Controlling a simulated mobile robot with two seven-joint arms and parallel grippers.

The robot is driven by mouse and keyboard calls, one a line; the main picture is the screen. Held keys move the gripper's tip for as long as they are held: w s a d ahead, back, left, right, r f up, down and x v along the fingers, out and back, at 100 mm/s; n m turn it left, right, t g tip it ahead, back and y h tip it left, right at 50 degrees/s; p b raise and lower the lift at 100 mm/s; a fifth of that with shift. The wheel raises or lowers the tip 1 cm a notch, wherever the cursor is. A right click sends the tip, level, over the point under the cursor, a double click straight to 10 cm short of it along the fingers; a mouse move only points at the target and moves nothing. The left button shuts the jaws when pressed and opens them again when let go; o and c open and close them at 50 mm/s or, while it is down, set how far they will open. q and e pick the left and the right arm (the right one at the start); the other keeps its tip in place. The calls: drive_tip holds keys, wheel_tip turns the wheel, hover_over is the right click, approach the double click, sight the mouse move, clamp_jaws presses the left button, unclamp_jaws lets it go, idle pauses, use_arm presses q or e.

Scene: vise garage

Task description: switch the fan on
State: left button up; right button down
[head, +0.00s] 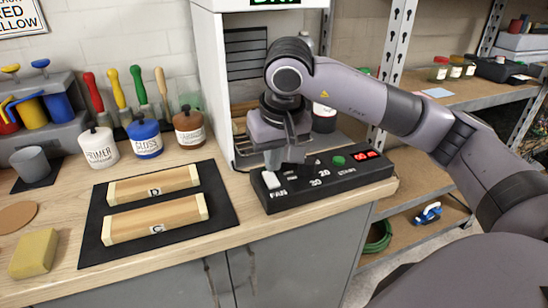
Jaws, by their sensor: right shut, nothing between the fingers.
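The black control panel (350,183) lies on the front edge of the wooden bench. At its left end is a white switch (271,180) above the label FAN. Further right are a green START button (338,160) and a red lit display (366,155). My right gripper (284,161) points down over the left part of the panel, shut and empty, with its fingertips just behind and above the white switch. I cannot tell whether they touch it. The gripper hides part of the panel. My left gripper is not in view.
A white cabinet (209,60) with a dark grille (245,55) stands behind the panel. Left on the bench are a black mat (90,240) with two wooden blocks, several paint jars (146,139), brushes and a yellow sponge (33,253). Metal shelves (470,95) stand at right.

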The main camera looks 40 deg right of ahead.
drive_tip(key=s+v, duration=0.1)
drive_tip(key=v, duration=1)
drive_tip(key=shift+p, duration=0.4)
drive_tip(key=shift+s+a, duration=0.1)
drive_tip(key=shift+s, duration=0.05)
